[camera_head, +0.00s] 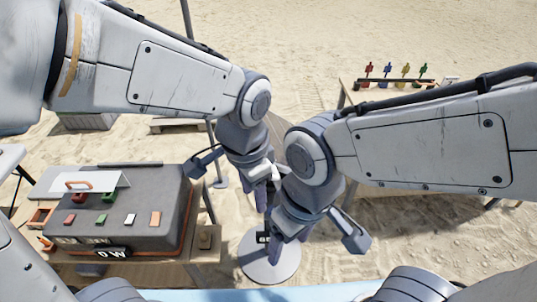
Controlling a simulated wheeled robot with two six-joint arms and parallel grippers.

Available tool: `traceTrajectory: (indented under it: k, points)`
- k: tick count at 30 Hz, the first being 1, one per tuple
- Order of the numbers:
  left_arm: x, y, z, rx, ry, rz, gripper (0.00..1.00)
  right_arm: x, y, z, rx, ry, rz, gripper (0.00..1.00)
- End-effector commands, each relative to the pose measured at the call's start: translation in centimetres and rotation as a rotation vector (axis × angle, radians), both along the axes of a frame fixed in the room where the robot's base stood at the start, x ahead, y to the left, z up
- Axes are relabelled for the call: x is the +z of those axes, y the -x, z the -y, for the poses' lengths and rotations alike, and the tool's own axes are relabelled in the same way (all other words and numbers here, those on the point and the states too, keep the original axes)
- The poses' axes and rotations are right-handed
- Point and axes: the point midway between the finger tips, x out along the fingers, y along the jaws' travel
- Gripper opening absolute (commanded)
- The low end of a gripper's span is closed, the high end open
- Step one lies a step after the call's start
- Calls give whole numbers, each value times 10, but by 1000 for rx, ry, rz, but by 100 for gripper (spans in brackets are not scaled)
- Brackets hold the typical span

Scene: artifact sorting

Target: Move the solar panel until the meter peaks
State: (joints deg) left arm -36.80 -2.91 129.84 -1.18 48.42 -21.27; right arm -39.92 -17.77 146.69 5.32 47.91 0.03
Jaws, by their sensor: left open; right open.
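My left gripper (230,184) is open and empty near the middle of the view, its fingers spread apart and pointing down. My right gripper (318,244) is open too, lower and to the right, with one finger over a round grey disc (270,272). A small black piece with a pale marking (262,237) shows on the disc beside that finger. I cannot tell whether it is the meter. No solar panel can be made out clearly; my arms and wrists cover much of the middle.
A table at the left bears a dark grey case (165,185) with several coloured pieces on top. At the back right, several coloured figures (387,70) stand on another table. Sandy ground (300,40) lies open beyond.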

Motion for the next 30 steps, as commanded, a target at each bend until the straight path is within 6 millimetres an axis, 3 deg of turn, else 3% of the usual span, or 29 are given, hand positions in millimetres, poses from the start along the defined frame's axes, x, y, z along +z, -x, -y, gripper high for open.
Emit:
traceTrajectory:
  k: [1, 3, 6, 9, 14, 24, 30]
  points:
    - [15, -25, 7, -83, -24, 15, 49, 17, 0, 0, 0, 0, 0, 72]
    - [22, -53, 15, -197, -52, 37, 49, 25, 0, 0, -1, 0, 0, 72]
    - [27, -81, 22, -314, -83, 58, 49, 31, 0, 0, -1, 0, 0, 72]
    - [24, -95, 24, -373, -99, 68, 49, 34, 0, 0, -1, 0, 0, 72]
    - [4, -99, 23, -385, -104, 67, 49, 36, 0, 0, -1, 0, 0, 72]
    - [-56, -107, 21, -383, -103, 67, 49, 45, 0, 0, -2, 0, 0, 72]
    - [-74, -110, 21, -380, -101, 70, 49, 47, 0, 0, -2, 0, 0, 72]
